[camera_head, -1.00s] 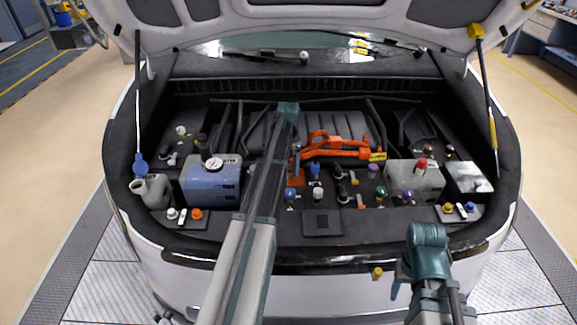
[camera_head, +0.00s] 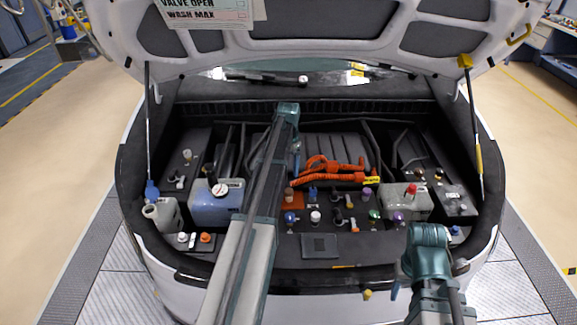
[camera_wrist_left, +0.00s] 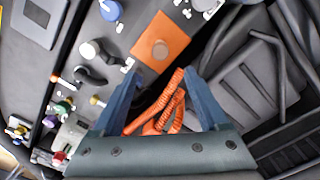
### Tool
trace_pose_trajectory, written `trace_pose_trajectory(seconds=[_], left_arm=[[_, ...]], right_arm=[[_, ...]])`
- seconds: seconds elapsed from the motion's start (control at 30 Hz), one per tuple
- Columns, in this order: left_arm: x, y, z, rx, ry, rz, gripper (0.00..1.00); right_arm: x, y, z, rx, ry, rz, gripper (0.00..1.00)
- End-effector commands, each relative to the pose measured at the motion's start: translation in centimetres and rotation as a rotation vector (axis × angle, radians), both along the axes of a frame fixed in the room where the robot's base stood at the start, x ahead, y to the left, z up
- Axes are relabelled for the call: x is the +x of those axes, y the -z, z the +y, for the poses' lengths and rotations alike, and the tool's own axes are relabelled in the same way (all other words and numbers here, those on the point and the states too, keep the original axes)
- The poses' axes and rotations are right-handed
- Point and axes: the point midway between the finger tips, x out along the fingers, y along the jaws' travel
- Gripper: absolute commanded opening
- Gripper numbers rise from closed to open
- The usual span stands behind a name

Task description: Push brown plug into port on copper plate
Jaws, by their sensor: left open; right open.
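My right gripper (camera_head: 394,290) is open, low at the car's front edge, mostly hidden.
Several coloured caps stand nearby, including a blue one (camera_head: 291,217) and a white one (camera_head: 315,216). A blue tank (camera_head: 213,207) stands left. The raised hood (camera_head: 340,20) overhangs the bay.

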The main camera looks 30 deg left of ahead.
Motion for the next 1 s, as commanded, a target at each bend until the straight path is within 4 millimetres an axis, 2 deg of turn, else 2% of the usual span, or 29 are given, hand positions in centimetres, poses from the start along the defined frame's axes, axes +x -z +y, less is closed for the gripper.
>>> trace_pose_trajectory(seconds=[0.47,0.57,0.73,0.9,1.0], left_arm=[[0.0,-0.2,0.0,0.0,0.0,0.0,0.77],[0.0,0.1,0.0,0.0,-0.004,0.0,0.62],[0.2,2.6,0.0,0.0,-0.065,0.0,0.32],[0.3,4.0,-0.1,0.0,-0.126,0.0,0.01],[0.3,4.2,-0.1,0.0,-0.14,0.0,0.0]], right_arm=[[0.0,-0.2,0.0,0.0,0.0,0.0,0.5],[0.0,0.1,0.0,0.0,0.0,0.0,0.5],[0.0,2.6,0.0,0.0,0.001,0.0,0.5],[0.0,4.0,0.0,0.0,0.001,0.0,0.5],[0.0,4.2,0.0,0.0,0.002,0.0,0.5]])
